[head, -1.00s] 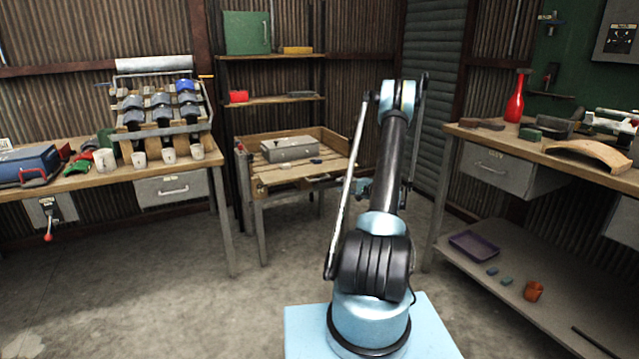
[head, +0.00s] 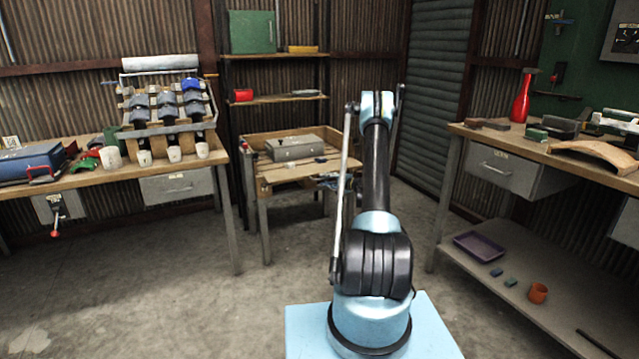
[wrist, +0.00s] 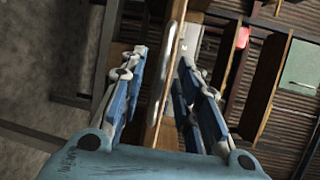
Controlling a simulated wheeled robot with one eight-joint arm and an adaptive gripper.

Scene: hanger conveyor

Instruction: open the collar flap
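I cannot single out a collar flap for certain. A sloped rack (head: 168,129) on the left bench carries several grey and blue curved pieces (head: 166,106), some of which may be flaps or collars. My gripper shows in the wrist view (wrist: 165,62) with its two blue-and-grey fingers apart and nothing clearly held between them. A wooden table edge shows beyond the gap between the fingers. In the head view my gripper is small and mostly hidden behind my arm, near the right side of the middle wooden table.
The middle wooden table (head: 282,173) holds a grey metal box (head: 295,148). White cups (head: 144,158) stand before the rack on the left bench. A blue toolbox (head: 28,165) is at far left. The right bench (head: 545,146) has a red bottle (head: 521,98). The floor between is clear.

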